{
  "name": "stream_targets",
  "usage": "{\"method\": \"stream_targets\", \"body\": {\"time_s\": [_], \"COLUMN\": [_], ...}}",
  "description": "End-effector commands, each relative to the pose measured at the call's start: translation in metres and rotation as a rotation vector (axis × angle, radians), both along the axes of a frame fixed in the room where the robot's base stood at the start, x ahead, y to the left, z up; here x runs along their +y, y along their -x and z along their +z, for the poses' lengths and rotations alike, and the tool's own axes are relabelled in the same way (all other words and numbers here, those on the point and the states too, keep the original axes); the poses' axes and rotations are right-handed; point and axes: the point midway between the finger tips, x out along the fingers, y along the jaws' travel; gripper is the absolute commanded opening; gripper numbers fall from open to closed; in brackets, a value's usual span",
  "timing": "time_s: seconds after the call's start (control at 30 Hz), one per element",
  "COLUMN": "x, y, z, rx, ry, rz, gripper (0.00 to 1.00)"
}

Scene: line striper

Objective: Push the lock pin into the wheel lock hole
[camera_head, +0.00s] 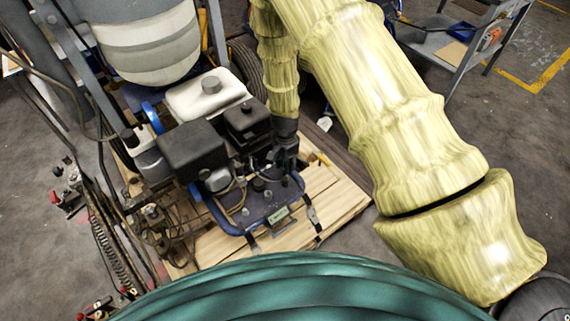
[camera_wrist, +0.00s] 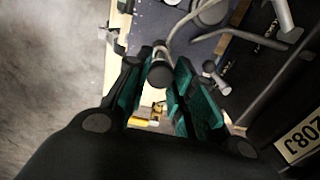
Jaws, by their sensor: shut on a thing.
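My gripper (camera_head: 287,158) points down over the blue frame of the line striper, beside its engine. In the wrist view my gripper (camera_wrist: 160,88) has dark fingers with green pads. They are closed around what looks like the lock pin (camera_wrist: 160,76), a dark round-ended knob on a short metal shaft. The pin's far end is hidden, so I cannot tell how deep it sits. The wheel lock hole cannot be made out in either view. In the head view the fingers are small and dark, and the pin cannot be picked out there.
The line striper's blue frame (camera_head: 232,228) stands on a wooden pallet (camera_head: 338,198). A black engine part (camera_head: 193,150) and a white tank (camera_head: 207,93) are close left of my gripper. A small knob (camera_wrist: 209,68) and a number plate (camera_wrist: 300,138) lie to the right in the wrist view.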

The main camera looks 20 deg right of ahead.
Motion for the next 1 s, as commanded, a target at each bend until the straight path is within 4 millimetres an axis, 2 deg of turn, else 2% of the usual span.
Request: {"method": "stream_targets", "body": {"time_s": [1.0], "x": [0.000], "y": [0.000], "z": [0.038], "rx": [0.000], "ry": [0.000], "rz": [0.001], "gripper": [0.03]}}
